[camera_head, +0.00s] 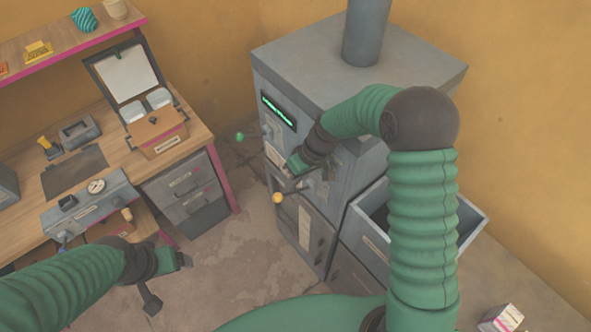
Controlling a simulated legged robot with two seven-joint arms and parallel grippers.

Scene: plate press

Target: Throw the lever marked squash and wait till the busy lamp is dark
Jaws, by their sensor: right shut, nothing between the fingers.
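The grey press (345,120) stands right of centre, with a lit green display (278,111) high on its front. A lever with a green knob (240,136) sticks out from the front's left part. A lever with a yellow-orange knob (278,197) sticks out lower and to the right. Labels are too small to read, so I cannot tell which lever is marked squash. I cannot make out the busy lamp. My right gripper (294,166) is shut and empty by the press front, between the two knobs; contact is unclear. My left gripper (167,280) is open and empty above the floor.
An open grey bin (459,220) sits right of the press. Floor between bench and press is clear.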

